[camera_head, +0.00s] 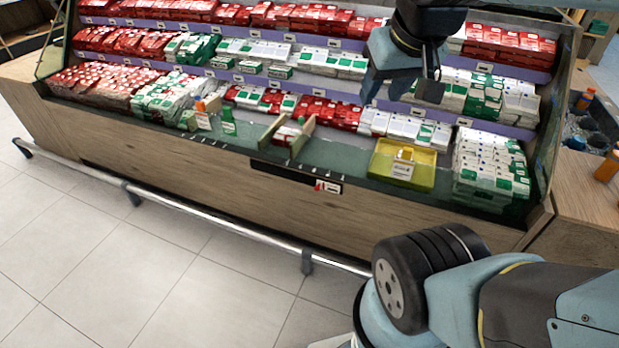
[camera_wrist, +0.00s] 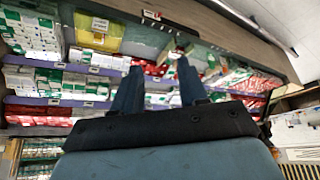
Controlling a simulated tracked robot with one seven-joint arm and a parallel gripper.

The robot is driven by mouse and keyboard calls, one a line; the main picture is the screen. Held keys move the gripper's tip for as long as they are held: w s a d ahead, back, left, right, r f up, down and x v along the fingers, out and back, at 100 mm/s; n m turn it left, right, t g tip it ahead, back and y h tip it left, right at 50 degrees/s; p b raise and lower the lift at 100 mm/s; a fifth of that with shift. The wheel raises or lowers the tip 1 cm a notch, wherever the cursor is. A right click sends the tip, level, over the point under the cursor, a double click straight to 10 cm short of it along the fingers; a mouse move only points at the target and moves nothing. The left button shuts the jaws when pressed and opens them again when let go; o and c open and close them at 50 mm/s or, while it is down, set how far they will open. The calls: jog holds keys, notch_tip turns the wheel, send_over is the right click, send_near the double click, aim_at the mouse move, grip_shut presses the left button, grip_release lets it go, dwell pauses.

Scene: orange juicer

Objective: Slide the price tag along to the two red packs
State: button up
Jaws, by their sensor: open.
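My gripper (camera_head: 403,90) hangs open and empty above the right half of the display case. Its two fingers also show apart in the wrist view (camera_wrist: 159,66). A small white tag with a red mark (camera_head: 328,187) sits at the right end of a dark strip on the case's front edge, well below my gripper. More white price tags, such as one on the lower purple rail (camera_head: 464,122), line the shelves. Many red packs (camera_head: 105,84) fill the left side. Small packs (camera_head: 286,136) stand between two wooden dividers (camera_head: 303,136); which two red packs are meant is unclear.
A yellow tray (camera_head: 426,181) with a white card (camera_head: 403,163) lies on the green ledge. Stacked green-and-white packs (camera_head: 490,170) stand to its right. A metal rail (camera_head: 220,220) runs along the case's front. Orange bottles (camera_head: 608,166) stand at the far right.

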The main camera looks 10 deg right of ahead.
jog(key=shift+o, duration=0.7)
jog(key=shift+w, duration=0.1)
jog(key=w+a+f+m+t, duration=0.1)
jog(key=w+a+f, duration=0.3)
jog(key=w, duration=0.5)
jog(key=w+a+f+m+t+y, duration=0.1)
jog(key=w+a+f, duration=0.1)
jog(key=w+f, duration=0.5)
jog(key=w+a+f+m+t, duration=0.1)
jog(key=w+a+f, duration=0.25)
jog(key=w, duration=0.85)
jog(key=w+a+f+m+t+h, duration=0.1)
jog(key=w+f+m, duration=0.15)
jog(key=f, duration=0.55)
jog(key=w+a+f+m+h, duration=0.1)
jog(key=w+f, duration=0.3)
jog(key=f, duration=0.3)
jog(key=t+h, duration=0.1)
jog(key=h, duration=0.6)
send_near(317, 189)
jog(key=shift+m, duration=0.35)
jog(key=x, duration=0.8)
jog(key=shift+w+f, duration=0.2)
